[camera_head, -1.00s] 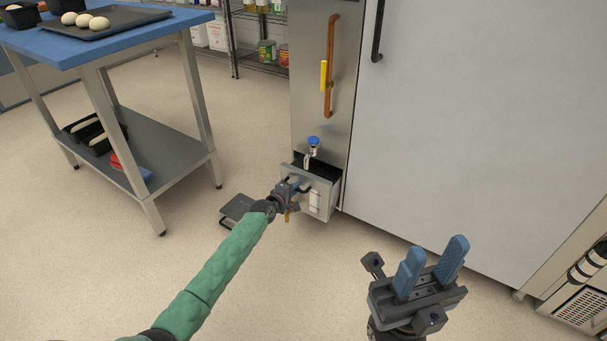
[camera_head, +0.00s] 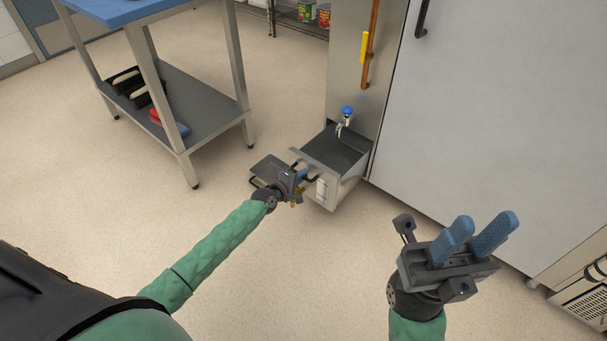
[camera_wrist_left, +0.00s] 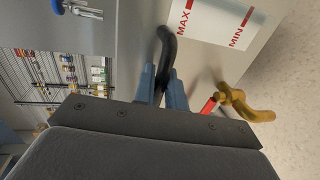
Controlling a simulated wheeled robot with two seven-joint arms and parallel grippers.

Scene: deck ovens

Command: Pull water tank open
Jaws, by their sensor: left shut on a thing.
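The water tank (camera_head: 327,193) is a steel drawer low on the tall steel panel, pulled well out, with its dark top (camera_head: 335,150) showing. My left gripper (camera_head: 303,177) is at the tank's front, shut on its black handle (camera_wrist_left: 168,50). The left wrist view shows the handle between the blue fingers, beside a MAX/MIN label (camera_wrist_left: 215,22) and a brass tap (camera_wrist_left: 240,104). A blue-knobbed tap (camera_head: 346,115) is above the tank's back. My right gripper (camera_head: 480,238) is open and empty at lower right, away from the tank.
A steel table (camera_head: 180,152) with a blue top and a lower shelf stands at left. A large grey door (camera_head: 485,120) is at right. The floor in front is clear.

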